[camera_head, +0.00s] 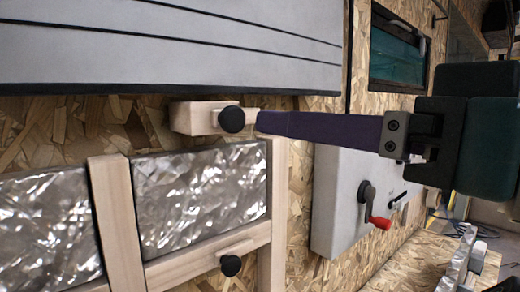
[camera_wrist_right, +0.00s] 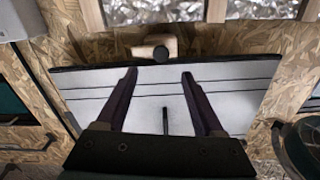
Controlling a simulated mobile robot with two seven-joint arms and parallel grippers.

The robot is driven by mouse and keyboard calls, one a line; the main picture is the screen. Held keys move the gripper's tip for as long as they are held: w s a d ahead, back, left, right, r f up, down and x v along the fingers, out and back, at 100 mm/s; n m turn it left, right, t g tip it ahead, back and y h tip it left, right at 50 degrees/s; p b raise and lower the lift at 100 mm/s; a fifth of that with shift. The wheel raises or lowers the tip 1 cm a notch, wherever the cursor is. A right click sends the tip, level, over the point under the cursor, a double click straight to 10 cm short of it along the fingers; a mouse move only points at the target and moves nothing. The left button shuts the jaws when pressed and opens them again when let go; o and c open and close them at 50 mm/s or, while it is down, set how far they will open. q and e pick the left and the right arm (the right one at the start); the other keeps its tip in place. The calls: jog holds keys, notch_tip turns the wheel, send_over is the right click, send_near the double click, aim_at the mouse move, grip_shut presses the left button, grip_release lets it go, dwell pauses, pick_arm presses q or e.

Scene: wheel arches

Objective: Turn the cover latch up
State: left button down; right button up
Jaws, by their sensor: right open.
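The cover latch (camera_head: 196,118) is a pale wooden bar lying sideways, with a round black knob (camera_head: 231,119), just below the lower edge of the grey cover (camera_head: 190,45). My right gripper (camera_head: 262,123) comes in from the right, its purple finger tip beside the latch's right end in the head view. In the right wrist view the gripper (camera_wrist_right: 158,72) is open and empty, its fingers spread over the cover (camera_wrist_right: 150,95). The latch (camera_wrist_right: 139,48) shows just beyond the fingertips there, its knob (camera_wrist_right: 161,53) between their lines. I cannot tell whether a finger touches the latch.
A second wooden bar with a black knob (camera_head: 231,265) sits lower on the wooden frame (camera_head: 118,205) around crinkled silver panels (camera_head: 205,190). A dark window (camera_head: 397,52) is above.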

aim_at(236, 119)
jog(key=p+x, duration=0.3)
jog(key=x, duration=0.5)
jog(key=shift+a+r, duration=0.1)
jog(key=shift+r, duration=0.1)
jog(key=shift+w+a+f, duration=0.15)
jog(key=shift+w+a, duration=0.25)
jog(key=shift+w, duration=0.1)
grip_shut()
